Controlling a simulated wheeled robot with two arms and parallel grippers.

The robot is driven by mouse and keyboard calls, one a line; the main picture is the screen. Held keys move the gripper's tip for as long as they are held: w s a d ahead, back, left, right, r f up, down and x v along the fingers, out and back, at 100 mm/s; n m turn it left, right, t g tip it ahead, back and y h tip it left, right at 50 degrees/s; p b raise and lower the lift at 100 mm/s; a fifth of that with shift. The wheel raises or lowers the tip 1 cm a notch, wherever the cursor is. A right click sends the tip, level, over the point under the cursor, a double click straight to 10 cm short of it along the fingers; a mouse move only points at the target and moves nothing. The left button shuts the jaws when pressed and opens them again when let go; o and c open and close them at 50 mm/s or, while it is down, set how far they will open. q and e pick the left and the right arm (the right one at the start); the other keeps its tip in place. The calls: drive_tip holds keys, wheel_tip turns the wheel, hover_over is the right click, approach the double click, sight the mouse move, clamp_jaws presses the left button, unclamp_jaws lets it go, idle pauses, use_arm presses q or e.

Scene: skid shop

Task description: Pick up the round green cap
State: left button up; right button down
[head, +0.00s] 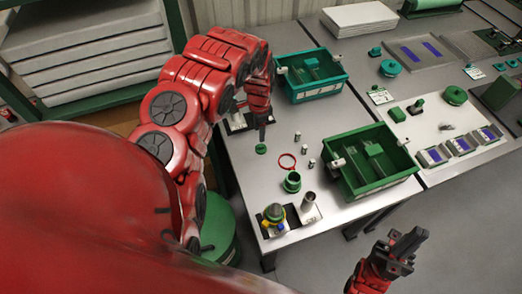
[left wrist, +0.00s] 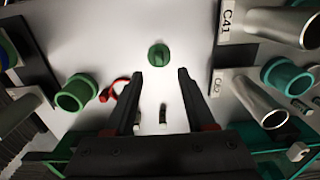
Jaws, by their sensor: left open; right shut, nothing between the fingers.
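The round green cap (head: 261,149) lies flat on the grey table in the head view, just below my left gripper. In the left wrist view the cap (left wrist: 159,55) has a raised bar across its top and sits beyond and between the two fingertips. My left gripper (left wrist: 164,74) is open and empty, pointing down over the table; in the head view its fingers (head: 262,134) show just above the cap. My right gripper (head: 407,246) is shut and empty at the lower right, off the table's front edge.
A red ring (head: 287,161), a green collar (head: 292,182) and several small metal pieces lie near the cap. A green bin (head: 345,181) stands to the right and a teal bin (head: 290,91) behind.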

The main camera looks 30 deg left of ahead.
sight(261, 145)
use_arm(q)
drive_tip(key=shift+s+f, duration=0.15)
drive_tip(key=shift+f, duration=0.45)
drive_tip(key=shift+f+p, duration=0.35)
drive_tip(key=shift+f, duration=0.45)
drive_tip(key=shift+d+f+p, duration=0.15)
drive_tip(key=shift+f+p, duration=0.15)
drive_tip(key=shift+f, duration=0.2)
drive_tip(key=f, duration=0.1)
drive_tip(key=f+p, duration=0.1)
drive_tip(key=shift+w+d+f, duration=0.2)
drive_tip(key=shift+w+f, duration=0.1)
drive_tip(key=shift+f, duration=0.8)
drive_tip(key=shift+a, duration=0.1)
drive_tip(key=shift+c, duration=0.3)
clamp_jaws()
